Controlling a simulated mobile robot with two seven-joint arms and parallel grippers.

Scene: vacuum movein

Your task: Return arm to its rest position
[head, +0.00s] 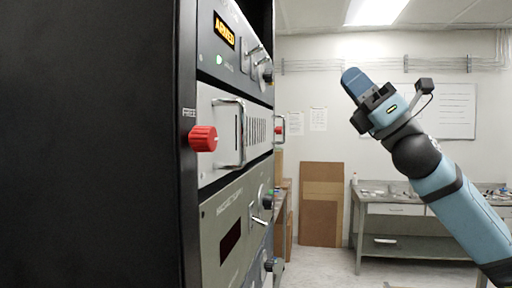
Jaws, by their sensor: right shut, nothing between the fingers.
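My right arm comes in from the lower right, with blue links and black joints. Its right gripper (351,84) is raised in open air, pointing up and left, shut with nothing visible in it. It is well apart from the equipment rack (115,140) on the left. My left gripper is not in view.
A grey workbench (400,208) with small items stands against the back wall at right. Brown boards (321,205) lean on the wall beyond the rack. A whiteboard (455,110) hangs behind my arm. The floor between rack and bench looks clear.

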